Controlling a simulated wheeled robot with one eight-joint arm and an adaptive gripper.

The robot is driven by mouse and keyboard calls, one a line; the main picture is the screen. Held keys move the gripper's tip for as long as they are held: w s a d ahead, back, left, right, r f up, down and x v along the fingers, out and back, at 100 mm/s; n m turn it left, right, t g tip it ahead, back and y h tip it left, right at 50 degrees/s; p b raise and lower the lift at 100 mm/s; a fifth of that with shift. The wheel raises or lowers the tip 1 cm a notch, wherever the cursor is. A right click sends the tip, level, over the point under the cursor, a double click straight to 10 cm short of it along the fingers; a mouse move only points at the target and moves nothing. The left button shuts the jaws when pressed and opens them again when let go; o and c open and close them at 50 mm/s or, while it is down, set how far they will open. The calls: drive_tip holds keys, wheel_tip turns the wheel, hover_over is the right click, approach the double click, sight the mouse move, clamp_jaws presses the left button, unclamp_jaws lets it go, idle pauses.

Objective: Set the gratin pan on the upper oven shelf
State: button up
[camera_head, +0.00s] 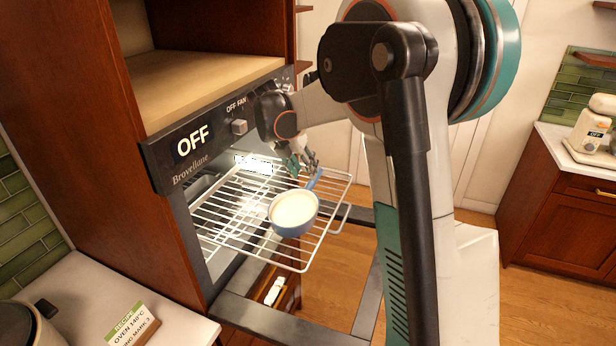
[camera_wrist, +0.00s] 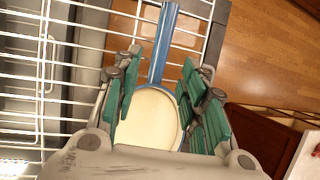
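The gratin pan (camera_head: 294,212) is small, round and blue, with a pale creamy filling. It sits upright on a wire oven shelf (camera_head: 225,208) that is pulled out of the oven, near the shelf's front right part. Its blue handle (camera_head: 315,179) points to the upper right in the head view. My gripper (camera_head: 302,162) is just beyond the handle's end. In the wrist view my gripper (camera_wrist: 157,95) is open, with its green-padded fingers spread to either side of the pan (camera_wrist: 150,120). A clear gap shows between the fingers and the handle (camera_wrist: 163,45). I see no contact with the pan.
The oven's control panel (camera_head: 215,130) reads OFF above the shelf. The lowered oven door frame (camera_head: 290,325) lies below. A counter (camera_head: 85,290) with a recipe card (camera_head: 130,325) is at lower left. Another counter (camera_head: 575,155) with an appliance stands at right.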

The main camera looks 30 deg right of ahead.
drive_tip(key=s+a+r+m+t+y, duration=0.1)
drive_tip(key=s+a+r+m+t, duration=0.1)
drive_tip(key=s+a+r+m, duration=0.6)
drive_tip(key=s+a+f+m+t+y, duration=0.2)
drive_tip(key=s+a+m, duration=0.2)
drive_tip(key=s+m, duration=0.5)
drive_tip(key=s+a+f+m+t+y, duration=0.1)
drive_tip(key=s+a+m, duration=0.4)
drive_tip(key=s, duration=0.8)
drive_tip(key=f+m+t, duration=0.1)
drive_tip(key=m, duration=0.2)
drive_tip(key=shift+a+m+y, duration=0.2)
drive_tip(key=shift+m+y, duration=0.2)
